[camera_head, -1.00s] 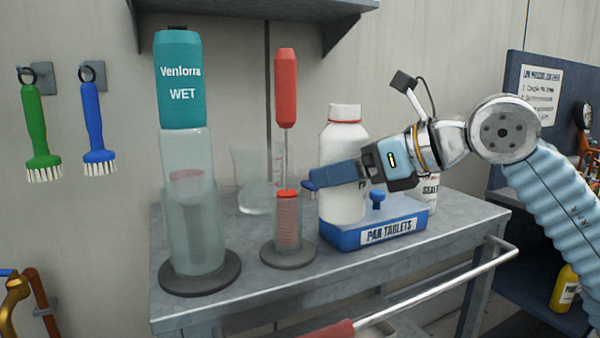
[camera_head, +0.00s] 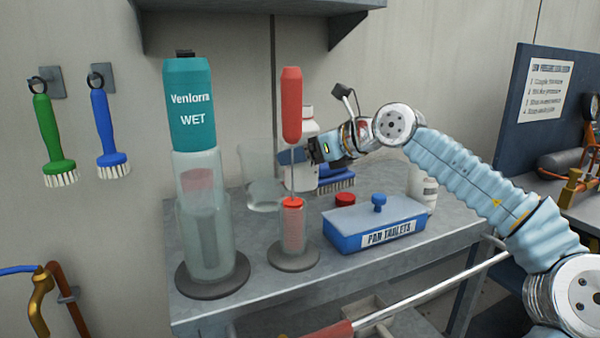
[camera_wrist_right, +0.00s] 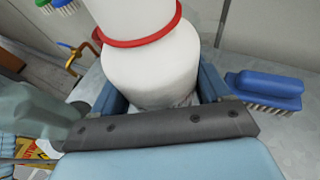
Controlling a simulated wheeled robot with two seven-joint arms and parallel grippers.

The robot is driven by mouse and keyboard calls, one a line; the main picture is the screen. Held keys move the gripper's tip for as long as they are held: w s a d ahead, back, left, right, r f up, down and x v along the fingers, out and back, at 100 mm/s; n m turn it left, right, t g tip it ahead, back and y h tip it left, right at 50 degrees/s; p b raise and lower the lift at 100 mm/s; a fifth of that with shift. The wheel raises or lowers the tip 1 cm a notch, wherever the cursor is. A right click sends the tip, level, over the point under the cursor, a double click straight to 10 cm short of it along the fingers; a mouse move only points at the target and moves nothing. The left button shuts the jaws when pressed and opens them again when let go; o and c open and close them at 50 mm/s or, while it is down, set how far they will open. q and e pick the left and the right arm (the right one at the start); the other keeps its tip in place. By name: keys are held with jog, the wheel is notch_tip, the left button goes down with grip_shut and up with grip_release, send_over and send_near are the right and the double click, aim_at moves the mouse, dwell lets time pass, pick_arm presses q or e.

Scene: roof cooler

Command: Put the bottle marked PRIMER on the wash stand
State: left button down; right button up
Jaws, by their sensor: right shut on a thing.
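A white bottle (camera_head: 303,125) is held between the fingers of my right gripper (camera_head: 310,152), at the back of the grey metal stand (camera_head: 455,220). The red-handled plunger (camera_head: 291,105) partly hides it in the head view. In the right wrist view the white bottle (camera_wrist_right: 155,65) has a red band and sits between both fingers of the right gripper (camera_wrist_right: 160,100). No word on it is readable, so I cannot tell whether it is marked PRIMER. I cannot tell whether its base touches the stand. My left gripper is not in view.
A teal-topped Venlorra WET cylinder (camera_head: 190,105), a beaker (camera_head: 259,180), a blue PAN TABLETS box (camera_head: 345,228), a red cap (camera_head: 345,199), a blue brush (camera_head: 335,180) and a white labelled container (camera_head: 421,190) crowd the stand. A shelf (camera_head: 250,12) hangs above.

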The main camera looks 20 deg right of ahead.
aim_at(300, 182)
jog(key=shift+w+a+r, duration=0.15)
jog(key=shift+w, duration=0.35)
notch_tip(300, 182, down, 2)
jog(key=shift+s+f, duration=0.1)
jog(key=shift+f, duration=0.1)
notch_tip(300, 182, down, 4)
jog(key=shift+f+b, duration=0.25)
jog(key=shift+b, duration=0.25)
jog(key=shift+w+f, duration=0.15)
jog(key=shift+w, duration=0.05)
jog(key=shift+f, duration=0.2)
jog(key=o, duration=1)
